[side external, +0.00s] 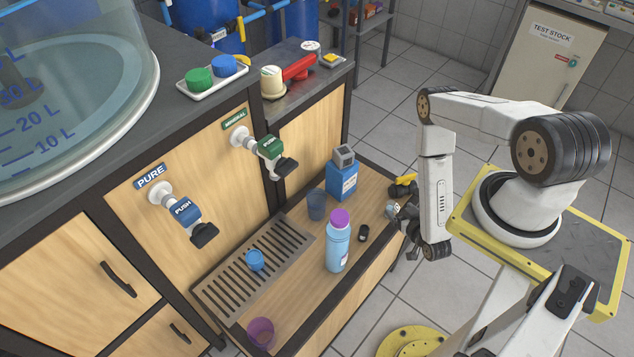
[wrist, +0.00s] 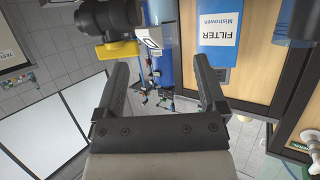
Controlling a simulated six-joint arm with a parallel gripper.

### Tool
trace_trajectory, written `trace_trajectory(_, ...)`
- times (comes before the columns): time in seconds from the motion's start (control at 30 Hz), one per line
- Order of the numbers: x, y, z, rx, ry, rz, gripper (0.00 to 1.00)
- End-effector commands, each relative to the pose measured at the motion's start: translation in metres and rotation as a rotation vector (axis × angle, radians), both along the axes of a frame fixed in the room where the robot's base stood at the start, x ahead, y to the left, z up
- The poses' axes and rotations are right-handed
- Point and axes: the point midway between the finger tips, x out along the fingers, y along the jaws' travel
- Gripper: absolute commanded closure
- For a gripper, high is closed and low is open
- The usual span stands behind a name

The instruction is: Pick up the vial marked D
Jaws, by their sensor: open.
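I cannot make out a vial marked D in either view. A small white tag with a dark mark (wrist: 149,46) shows beyond my fingers in the wrist view, but it is too small to read for certain. My gripper (wrist: 161,82) is open, with its two black fingers wide apart and nothing between them. In the side view my gripper (side external: 394,210) is small and partly hidden, by the right edge of the wooden bench, near the blue filter box (side external: 342,181). The box also shows upside down in the wrist view (wrist: 222,38), past the right finger.
A light-blue bottle with purple cap (side external: 337,245), a dark cup (side external: 316,204), a small black object (side external: 363,233), a blue cup (side external: 255,260) and a purple cup (side external: 261,333) occupy the low bench. A black-and-yellow object (wrist: 118,48) is close to the left finger.

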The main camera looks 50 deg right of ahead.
Motion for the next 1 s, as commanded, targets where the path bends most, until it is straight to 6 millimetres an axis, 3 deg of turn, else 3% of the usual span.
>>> trace_trajectory(0.47, 0.016, -0.009, -0.007, 0.001, -0.001, 0.001, 0.1)
trace_trajectory(1.0, 0.054, -0.03, -0.026, 0.001, -0.001, 0.001, 0.1)
